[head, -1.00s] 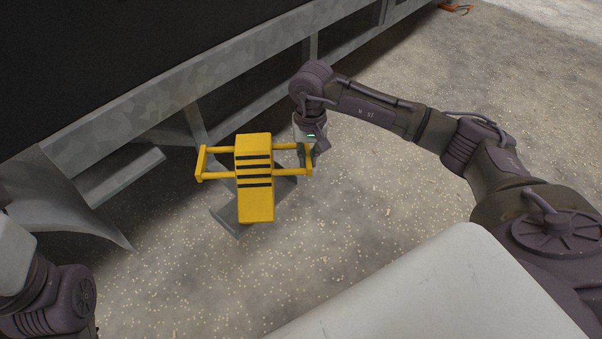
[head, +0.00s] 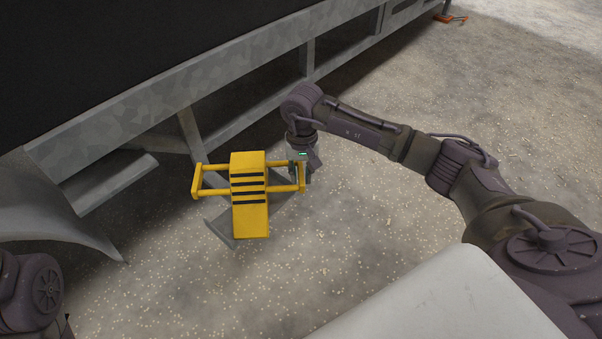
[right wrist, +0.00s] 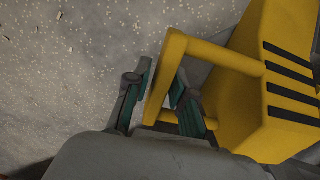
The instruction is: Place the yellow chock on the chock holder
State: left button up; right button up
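The yellow chock (head: 249,205) is a wedge with black stripes and a yellow bar handle on each side. It is left of centre in the head view and at the right of the right wrist view (right wrist: 285,90). My right gripper (head: 304,172) is at the chock's right handle. In the right wrist view its fingers (right wrist: 162,92) lie on either side of the handle's end bar, closed on it. A grey metal plate, apparently the chock holder (head: 220,230), shows beneath the chock, which hides most of it. I cannot tell whether they touch. My left gripper is out of view.
The trailer's grey metal frame (head: 150,115) runs behind the chock, with a strut and a step-like plate (head: 115,180) at the left. A curved grey fender (head: 60,220) is at the far left.

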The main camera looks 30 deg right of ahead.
jog(key=shift+o, duration=0.5)
